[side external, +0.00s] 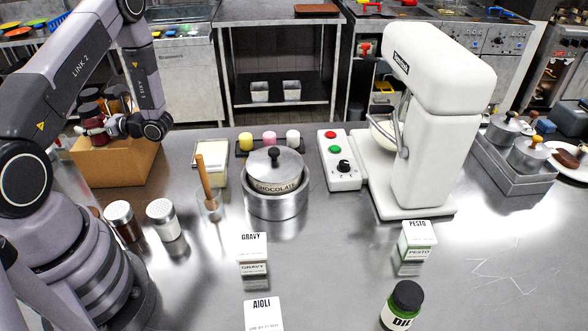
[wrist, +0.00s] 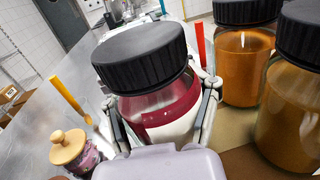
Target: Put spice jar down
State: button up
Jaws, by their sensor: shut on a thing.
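My gripper (side external: 108,128) is at the left in the side view, at the cardboard box (side external: 115,162). In the wrist view my gripper (wrist: 163,118) is shut on a spice jar (wrist: 165,108) with a black ribbed lid, a dark red label band and pale contents. The held jar is at the middle of the wrist view, a finger on either side. Two other jars with black lids and orange-brown contents, one (wrist: 245,68) behind the other (wrist: 290,110), stand close to its right. The side view does not clearly show whether the held jar touches the box.
A shaker (side external: 163,220) and a darker shaker (side external: 122,222) stand in front of the box. A chocolate pot (side external: 275,180) and a white mixer (side external: 425,120) stand farther right. The right side of the counter is largely clear.

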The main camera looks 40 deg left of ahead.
jog(key=shift+f, duration=0.15)
jog(key=o, duration=1.3)
